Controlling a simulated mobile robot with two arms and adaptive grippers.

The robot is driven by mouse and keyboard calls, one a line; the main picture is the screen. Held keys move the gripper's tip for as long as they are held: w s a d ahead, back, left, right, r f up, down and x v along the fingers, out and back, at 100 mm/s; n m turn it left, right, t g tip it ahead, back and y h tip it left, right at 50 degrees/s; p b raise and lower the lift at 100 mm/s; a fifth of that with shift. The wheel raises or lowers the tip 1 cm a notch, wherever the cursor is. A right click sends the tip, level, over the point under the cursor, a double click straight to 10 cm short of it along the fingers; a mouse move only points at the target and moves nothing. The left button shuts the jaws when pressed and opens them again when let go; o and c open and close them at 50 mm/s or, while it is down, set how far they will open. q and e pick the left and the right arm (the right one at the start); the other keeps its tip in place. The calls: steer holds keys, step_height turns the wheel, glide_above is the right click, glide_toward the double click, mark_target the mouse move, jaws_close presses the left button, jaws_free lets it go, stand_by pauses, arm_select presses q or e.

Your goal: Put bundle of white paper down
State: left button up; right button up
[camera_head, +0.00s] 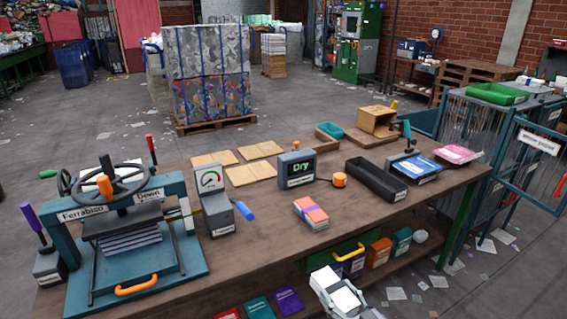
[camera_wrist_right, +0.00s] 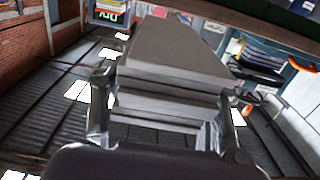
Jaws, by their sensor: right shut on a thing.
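My right gripper (camera_head: 338,292) shows at the bottom of the head view, in front of the workbench's near edge. It is shut on the bundle of white paper (camera_head: 347,299), whose white top face shows. In the right wrist view, the bundle (camera_wrist_right: 165,75) is a layered stack, grey in shadow, between the two fingers of the gripper (camera_wrist_right: 165,118). It appears clear of any surface. My left gripper is not in view.
The wooden workbench (camera_head: 265,225) carries a blue press (camera_head: 130,235), a scale-like gauge (camera_head: 213,205), a moisture meter (camera_head: 297,168), a pink-orange bundle (camera_head: 311,213) and a black tray (camera_head: 376,180). Bare wood lies around the pink-orange bundle. Binders stand on the lower shelf.

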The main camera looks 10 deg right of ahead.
steer(key=s+a+r+m+h, duration=0.1)
steer(key=s+a+r, duration=0.2)
steer(key=s, duration=0.3)
steer(key=s+a+r+h, duration=0.1)
steer(key=s+a+r, duration=0.25)
steer(key=s, duration=0.25)
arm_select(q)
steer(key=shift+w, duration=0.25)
arm_select(e)
steer(key=s+d+r+m+t+h, duration=0.1)
steer(key=s+d+r+m+h, duration=0.2)
steer(key=s+r, duration=0.5)
steer(key=shift+d+r+h, duration=0.9)
steer(key=shift+d, duration=0.35)
